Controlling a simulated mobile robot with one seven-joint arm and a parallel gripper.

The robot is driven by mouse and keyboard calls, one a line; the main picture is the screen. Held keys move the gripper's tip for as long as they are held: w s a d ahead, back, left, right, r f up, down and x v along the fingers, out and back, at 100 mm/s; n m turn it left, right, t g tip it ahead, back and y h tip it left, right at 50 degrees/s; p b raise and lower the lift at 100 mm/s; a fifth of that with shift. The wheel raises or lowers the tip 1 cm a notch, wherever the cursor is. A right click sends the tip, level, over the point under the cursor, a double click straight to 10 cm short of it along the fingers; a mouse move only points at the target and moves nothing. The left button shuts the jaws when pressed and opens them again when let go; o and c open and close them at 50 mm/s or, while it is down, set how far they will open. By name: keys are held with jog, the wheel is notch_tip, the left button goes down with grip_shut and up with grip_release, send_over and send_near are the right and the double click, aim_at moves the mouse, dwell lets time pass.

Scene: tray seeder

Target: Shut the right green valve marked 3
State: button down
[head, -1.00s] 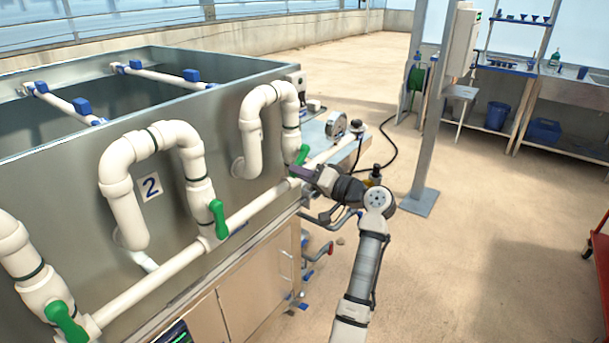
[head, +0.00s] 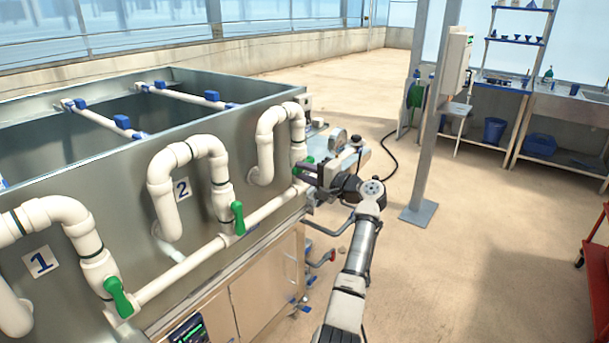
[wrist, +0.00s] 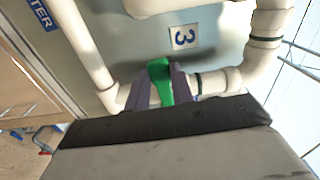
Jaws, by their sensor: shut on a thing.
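The right green valve (wrist: 159,72) sits on the white pipe beside the plate marked 3 (wrist: 184,37), which appears upside down in the wrist view. My gripper (wrist: 160,92) is shut on its handle, with one dark finger on each side. In the wrist view the handle lies across the pipe. In the head view my gripper (head: 304,172) reaches the right-hand pipe loop from the right, and its fingers hide most of this handle.
Green valves 2 (head: 238,218) and 1 (head: 118,297) stand to the left, their handles roughly along their pipes. A white manifold pipe (head: 190,262) runs below along the metal tank (head: 120,165). A grey post (head: 432,120) stands right; open floor lies between.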

jog(key=shift+r+m, duration=0.2)
jog(key=shift+m, duration=0.1)
dwell(0.4)
jog(key=c, duration=1.2)
grip_release()
jog(key=b+v, duration=0.4)
jog(key=v, duration=1)
